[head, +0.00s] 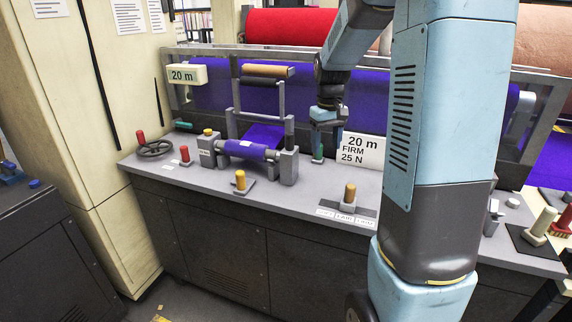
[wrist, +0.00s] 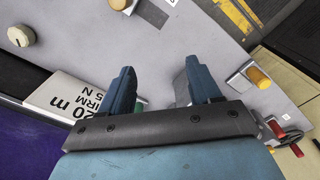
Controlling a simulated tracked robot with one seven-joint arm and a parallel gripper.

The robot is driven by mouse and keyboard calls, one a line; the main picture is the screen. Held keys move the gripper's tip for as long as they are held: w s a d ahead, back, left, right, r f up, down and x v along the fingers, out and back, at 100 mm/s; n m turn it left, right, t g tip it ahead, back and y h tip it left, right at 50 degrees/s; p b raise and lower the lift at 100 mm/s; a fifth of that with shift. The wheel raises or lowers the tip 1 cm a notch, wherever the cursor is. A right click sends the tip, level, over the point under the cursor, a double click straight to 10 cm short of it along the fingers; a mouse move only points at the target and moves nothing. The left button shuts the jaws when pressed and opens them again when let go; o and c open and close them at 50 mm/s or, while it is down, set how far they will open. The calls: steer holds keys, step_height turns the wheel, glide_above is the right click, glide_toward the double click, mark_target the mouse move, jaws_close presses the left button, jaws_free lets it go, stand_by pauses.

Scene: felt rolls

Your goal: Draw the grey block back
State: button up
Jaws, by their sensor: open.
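The likely grey block (head: 289,167) stands upright on the bench in the head view, at the right end of a short purple roll (head: 247,150). A grey piece, probably the same block, shows partly behind my right finger in the wrist view (wrist: 180,91). A small green-topped handle (head: 318,152) stands just right of the block; a sliver of green shows beside my left finger in the wrist view. My gripper (head: 325,120) is open, fingers pointing down, above the green handle and up and right of the block. Its fingers (wrist: 161,86) look empty.
A white sign (head: 361,149) stands close right of my gripper. A grey frame (head: 281,100) rises behind the block. A handwheel (head: 155,149) is at far left.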

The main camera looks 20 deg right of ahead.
mark_target(290, 133)
steer(key=shift+c, duration=0.3)
steer(key=w+a+r+t, duration=0.1)
steer(key=w+a+r, duration=0.1)
steer(key=w, duration=0.1)
steer(key=w+a+r+t, duration=0.2)
steer(key=w+r, duration=0.1)
steer(key=w+a+r+t, duration=0.1)
steer(key=w+a+r, duration=0.1)
steer(key=shift+w+a+r+y, duration=0.1)
steer(key=shift+w+r+y, duration=0.2)
steer(key=shift+w+r, duration=0.1)
steer(key=x, duration=1.3)
steer(key=shift+w+f, duration=0.15)
steer(key=shift+w, duration=0.3)
steer(key=shift+t, duration=0.3)
jaws_close()
